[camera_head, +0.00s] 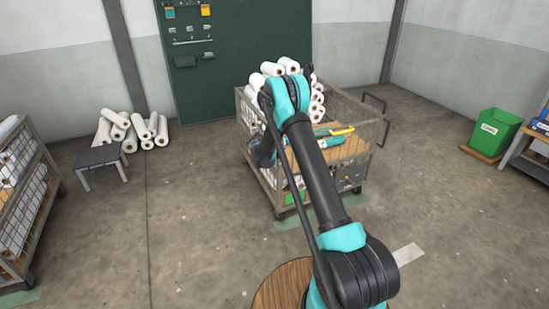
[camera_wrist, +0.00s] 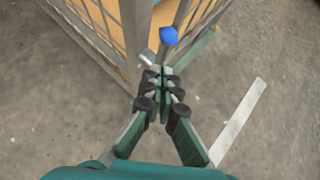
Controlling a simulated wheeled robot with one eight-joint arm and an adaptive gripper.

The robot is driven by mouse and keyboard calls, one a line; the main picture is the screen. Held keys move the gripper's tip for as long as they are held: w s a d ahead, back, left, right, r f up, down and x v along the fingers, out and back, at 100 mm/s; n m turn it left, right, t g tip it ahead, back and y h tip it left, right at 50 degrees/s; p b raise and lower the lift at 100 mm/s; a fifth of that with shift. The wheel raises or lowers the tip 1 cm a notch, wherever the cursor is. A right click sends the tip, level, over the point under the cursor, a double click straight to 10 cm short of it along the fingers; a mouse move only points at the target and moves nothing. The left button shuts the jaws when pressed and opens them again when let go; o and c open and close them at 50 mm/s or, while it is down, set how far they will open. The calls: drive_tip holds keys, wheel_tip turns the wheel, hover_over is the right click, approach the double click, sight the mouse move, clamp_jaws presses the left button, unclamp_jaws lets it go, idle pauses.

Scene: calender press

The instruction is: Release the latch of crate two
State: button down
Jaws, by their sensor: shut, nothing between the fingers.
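A wheeled mesh crate (camera_head: 372,150) stands in the middle of the head view, holding white rolls. I cannot read a number on it. In the wrist view a crate corner with its post (camera_wrist: 137,25) and mesh side rises just beyond my gripper. A blue knob-like piece (camera_wrist: 168,36) sits at that corner, with a small pale metal piece (camera_wrist: 147,57) below it. I cannot tell for sure which part is the latch. My gripper (camera_wrist: 161,72) is shut and empty, its tips close to the metal piece and short of the blue piece. Contact is unclear. My arm hides part of the crate in the head view.
Another mesh crate (camera_head: 45,200) stands at the left edge. A low grey stool (camera_head: 98,156) and a pile of white rolls (camera_head: 135,131) are near the back wall. A green bin (camera_head: 494,134) stands at the right. The floor between is mostly clear.

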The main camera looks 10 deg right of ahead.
drive_tip(key=shift+w+d, duration=0.45)
drive_tip(key=shift+w, duration=0.2)
